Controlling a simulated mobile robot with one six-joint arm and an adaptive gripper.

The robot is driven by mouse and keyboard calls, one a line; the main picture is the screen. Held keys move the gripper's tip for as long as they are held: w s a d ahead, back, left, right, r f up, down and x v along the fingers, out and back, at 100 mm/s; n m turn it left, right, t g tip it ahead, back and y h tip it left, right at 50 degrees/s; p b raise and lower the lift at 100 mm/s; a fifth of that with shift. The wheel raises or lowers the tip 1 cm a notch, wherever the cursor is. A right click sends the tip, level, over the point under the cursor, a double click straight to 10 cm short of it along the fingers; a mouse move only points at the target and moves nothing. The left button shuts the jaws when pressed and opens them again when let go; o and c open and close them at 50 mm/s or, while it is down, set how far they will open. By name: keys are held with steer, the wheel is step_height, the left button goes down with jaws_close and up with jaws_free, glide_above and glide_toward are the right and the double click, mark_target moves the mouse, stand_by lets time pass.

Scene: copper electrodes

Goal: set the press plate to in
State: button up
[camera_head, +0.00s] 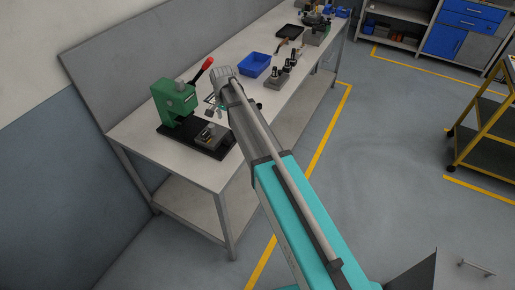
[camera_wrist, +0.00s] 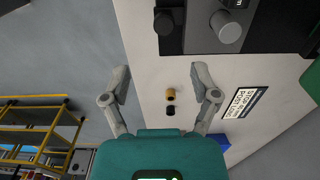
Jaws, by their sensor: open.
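The green press (camera_head: 176,99) stands on a black base (camera_head: 172,135) at the near end of the workbench, with a red-handled lever (camera_head: 203,70) raised. A grey block-like plate (camera_head: 210,136) sits on the front part of the base; I cannot tell how far in it is. The wrist view shows part of the dark base (camera_wrist: 205,40) with a grey round knob (camera_wrist: 228,28) at the top. My gripper (camera_head: 214,103) is beside the press, above the bench. In the wrist view my gripper (camera_wrist: 160,85) has its two fingers wide apart, with nothing between them.
A small copper-coloured piece (camera_wrist: 170,94) and a black piece (camera_wrist: 170,111) appear beyond the fingers. A printed label (camera_wrist: 244,103) is on the bench. A blue tray (camera_head: 255,65) and a stand with dark pegs (camera_head: 279,79) lie farther along the bench (camera_head: 225,175). A yellow cart (camera_head: 484,145) stands right.

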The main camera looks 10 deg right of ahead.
steer(key=s+d+f+n+b, duration=0.2)
steer(key=s+d+f+b, duration=0.1)
steer(key=s+d+b, duration=0.1)
steer(key=s+d+f+n+b, duration=0.2)
steer(key=s+d+f+b, duration=0.2)
steer(key=s, duration=0.5)
steer(key=shift+s+d+f, duration=0.15)
steer(key=shift+d, duration=0.8)
stand_by(0.3)
step_height(320, 180, up, 10)
steer(key=r+m+p, duration=0.1)
steer(key=m+p, duration=0.3)
steer(key=p, duration=0.7)
glide_above(228, 137)
steer(key=shift+d+f, duration=0.1)
steer(key=shift+f, duration=0.2)
steer(key=shift+f+b, duration=0.2)
steer(key=shift+b, duration=0.3)
step_height(228, 137, down, 13)
steer(key=b, duration=1.3)
steer(key=shift+f, duration=0.2)
